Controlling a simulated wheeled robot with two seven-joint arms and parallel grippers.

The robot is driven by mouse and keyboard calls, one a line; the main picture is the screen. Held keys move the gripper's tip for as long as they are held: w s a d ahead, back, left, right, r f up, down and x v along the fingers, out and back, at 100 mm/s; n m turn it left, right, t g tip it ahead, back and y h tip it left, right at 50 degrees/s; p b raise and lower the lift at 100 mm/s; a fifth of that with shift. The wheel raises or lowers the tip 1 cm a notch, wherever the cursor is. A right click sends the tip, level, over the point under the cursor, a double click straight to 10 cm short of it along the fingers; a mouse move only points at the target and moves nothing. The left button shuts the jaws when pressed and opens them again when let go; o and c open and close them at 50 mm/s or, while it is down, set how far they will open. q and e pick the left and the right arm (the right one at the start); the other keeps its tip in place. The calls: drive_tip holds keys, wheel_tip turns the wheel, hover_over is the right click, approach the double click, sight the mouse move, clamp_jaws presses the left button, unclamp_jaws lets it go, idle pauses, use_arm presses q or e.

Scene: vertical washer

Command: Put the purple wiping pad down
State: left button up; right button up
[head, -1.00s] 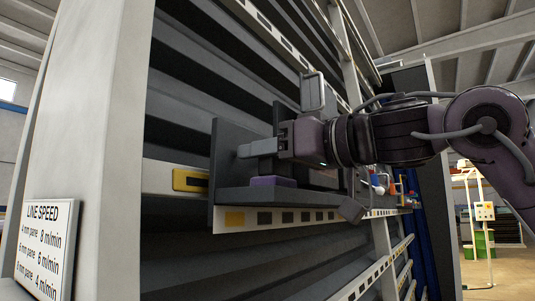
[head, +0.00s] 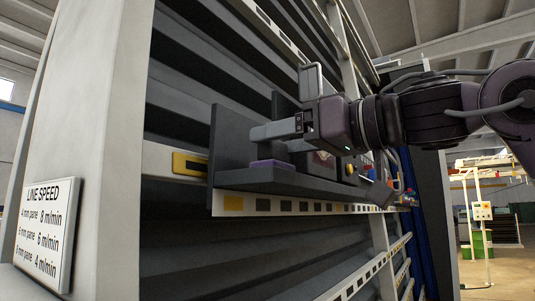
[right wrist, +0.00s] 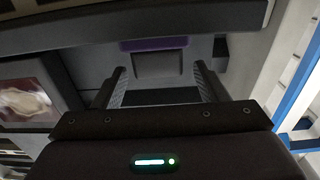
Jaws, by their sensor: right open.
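The purple wiping pad (head: 270,164) lies flat on the dark grey shelf (head: 235,181), near its left end. In the right wrist view its purple edge (right wrist: 153,44) shows beyond the fingertips, with a grey block against it. My right gripper (head: 268,138) is to the right of and above the pad in the head view, fingers pointing left. In the right wrist view its two fingers (right wrist: 159,78) stand wide apart with nothing clamped between them. My left gripper is not in view.
Several small coloured items (head: 368,170) stand farther right.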

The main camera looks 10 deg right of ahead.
sight(280, 143)
drive_tip(key=b+v, duration=0.1)
drive_tip(key=v, duration=0.3)
drive_tip(key=shift+s+f, duration=0.1)
drive_tip(key=shift+s, duration=0.1)
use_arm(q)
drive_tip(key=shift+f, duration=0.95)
